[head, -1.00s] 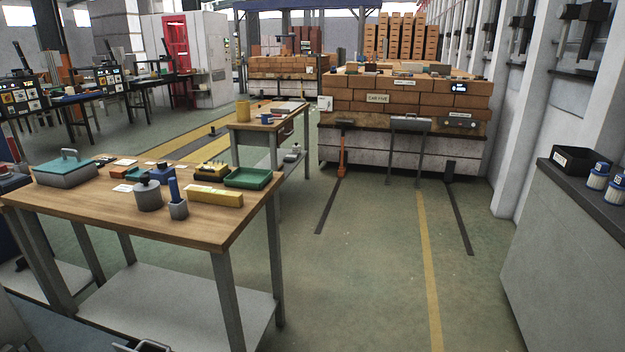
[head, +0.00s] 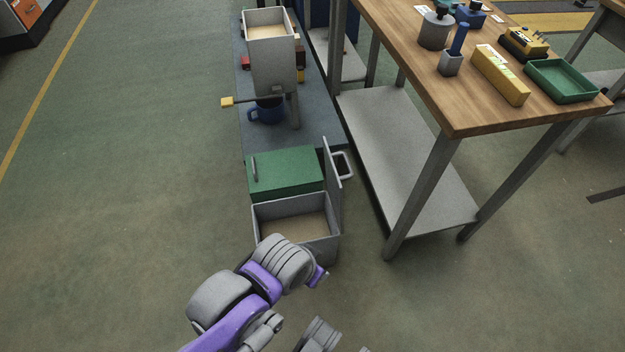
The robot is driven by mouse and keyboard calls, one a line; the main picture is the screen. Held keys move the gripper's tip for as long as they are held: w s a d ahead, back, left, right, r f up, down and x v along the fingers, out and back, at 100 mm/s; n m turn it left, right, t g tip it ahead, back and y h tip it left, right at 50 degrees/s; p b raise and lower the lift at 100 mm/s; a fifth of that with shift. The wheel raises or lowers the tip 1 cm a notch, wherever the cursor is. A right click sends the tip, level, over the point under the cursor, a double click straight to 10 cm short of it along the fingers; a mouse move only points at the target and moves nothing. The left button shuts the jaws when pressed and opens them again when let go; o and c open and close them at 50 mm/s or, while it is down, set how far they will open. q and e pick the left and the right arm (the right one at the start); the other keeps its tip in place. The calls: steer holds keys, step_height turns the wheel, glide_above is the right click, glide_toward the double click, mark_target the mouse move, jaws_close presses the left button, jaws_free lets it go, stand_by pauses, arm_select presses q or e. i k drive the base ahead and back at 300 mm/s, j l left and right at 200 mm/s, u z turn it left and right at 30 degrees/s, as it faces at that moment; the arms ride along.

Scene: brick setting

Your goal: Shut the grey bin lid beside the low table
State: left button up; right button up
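The grey bin (head: 295,252) stands on the floor at the near end of a low dark table (head: 315,118). Its top is open and a tan inside shows. Its grey lid (head: 331,175) stands upright along the bin's right side, edge-on to me, with a loop handle (head: 347,165) on its outer face. My purple and grey left arm comes in from the bottom left, and its bend overlaps the bin's near left corner in the picture. I cannot tell whether it touches. No fingertips of either gripper can be made out. A grey ribbed part of mine shows at the bottom edge.
A green box (head: 283,175) with a handle sits right behind the bin. A grey hopper (head: 272,65) and a blue mug (head: 266,111) are on the low table. A wooden workbench (head: 455,95) with a lower shelf stands to the right. The floor at left is clear.

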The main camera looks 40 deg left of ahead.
mark_target(335, 188)
steer(key=i+l+u, duration=0.15)
steer(key=u, duration=0.3)
steer(key=i+l+u, duration=0.15)
steer(key=u, duration=0.3)
steer(key=i+l+u, duration=0.1)
steer(key=l+u, duration=0.2)
steer(key=u, duration=0.15)
steer(key=i+l+u, duration=0.15)
steer(key=l+u, duration=0.25)
steer(key=i+l+u, duration=0.1)
steer(key=l+u, duration=0.3)
steer(key=j+u, duration=0.3)
steer(key=k+j+u, duration=0.1)
steer(key=u, duration=0.2)
